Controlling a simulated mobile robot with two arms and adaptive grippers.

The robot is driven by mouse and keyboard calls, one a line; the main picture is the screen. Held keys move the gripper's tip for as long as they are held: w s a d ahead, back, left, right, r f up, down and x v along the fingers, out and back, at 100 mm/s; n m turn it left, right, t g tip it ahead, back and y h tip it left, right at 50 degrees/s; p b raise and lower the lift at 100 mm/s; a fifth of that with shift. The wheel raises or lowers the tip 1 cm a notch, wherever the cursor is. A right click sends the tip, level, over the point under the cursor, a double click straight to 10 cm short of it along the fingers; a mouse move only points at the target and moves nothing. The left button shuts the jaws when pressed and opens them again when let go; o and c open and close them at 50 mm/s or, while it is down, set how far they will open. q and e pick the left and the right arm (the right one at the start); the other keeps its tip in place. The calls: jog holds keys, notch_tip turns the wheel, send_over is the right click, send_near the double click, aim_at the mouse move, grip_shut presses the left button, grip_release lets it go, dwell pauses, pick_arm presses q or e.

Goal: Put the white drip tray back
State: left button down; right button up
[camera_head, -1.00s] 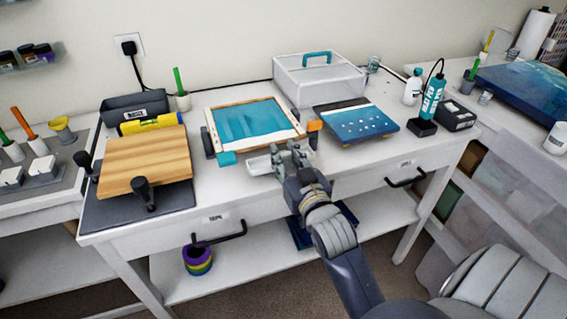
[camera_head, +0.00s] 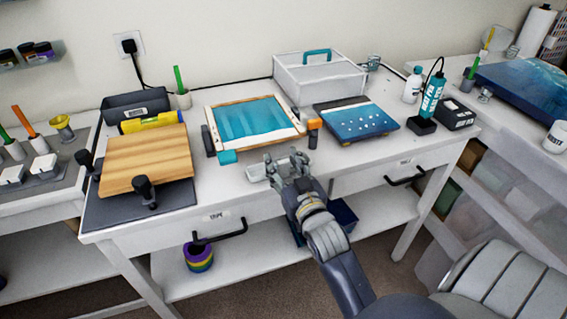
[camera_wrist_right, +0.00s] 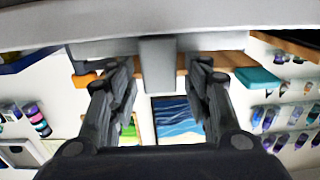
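The white drip tray (camera_head: 258,172) lies on the white table, just in front of the wood-framed teal screen (camera_head: 250,126). My right gripper (camera_head: 283,158) is over the tray from the front, its fingers spread and hiding part of it. In the right wrist view my right gripper (camera_wrist_right: 160,98) shows two fingers apart, with a grey block (camera_wrist_right: 158,90) between them and a gap on each side. That block looks like part of the tray, but I cannot tell for sure. My left gripper is out of view.
An orange clamp (camera_head: 313,125) and a teal block (camera_head: 228,157) flank the screen's near corners. A blue panel (camera_head: 355,122) lies to the right, and a wooden board (camera_head: 147,160) on a dark mat to the left. The table front between mat and tray is clear.

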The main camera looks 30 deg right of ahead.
jog(key=shift+f+b, duration=0.2)
jog(key=shift+b, duration=0.45)
jog(key=b+v, duration=0.1)
jog(key=v, duration=0.9)
jog(key=shift+s+r, duration=0.15)
jog(key=shift+s, duration=0.25)
